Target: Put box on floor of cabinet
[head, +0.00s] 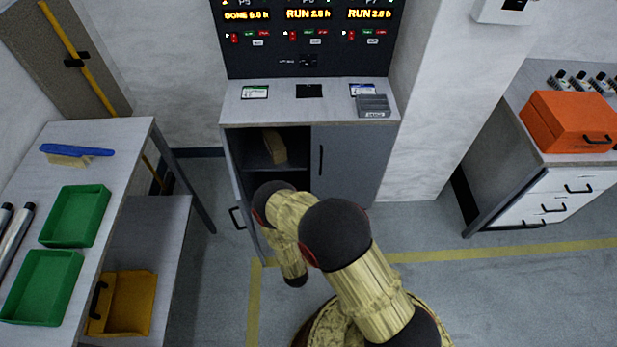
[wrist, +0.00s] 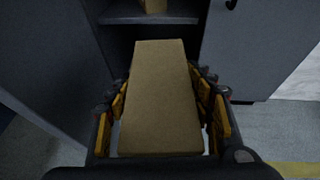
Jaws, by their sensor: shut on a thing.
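A tan cardboard box (wrist: 160,95) fills the middle of the wrist view. My gripper (wrist: 167,105) is shut on it, with yellow-padded fingers along its left and right sides. In the head view my arm hides the gripper and the held box. The grey cabinet (head: 350,168) stands below a control panel. Its left door (head: 240,190) is open and its right door is shut. Inside, another tan box (head: 274,147) stands on a shelf (wrist: 147,19). In the wrist view the held box points at the opening, its far end just below the shelf edge. The cabinet floor is mostly hidden.
The open door (wrist: 58,60) flanks the held box on the left, the shut door (wrist: 240,55) on the right. A bench with green bins (head: 75,215) stands at left. An orange toolbox (head: 570,122) sits on a drawer unit at right. Bare floor lies between.

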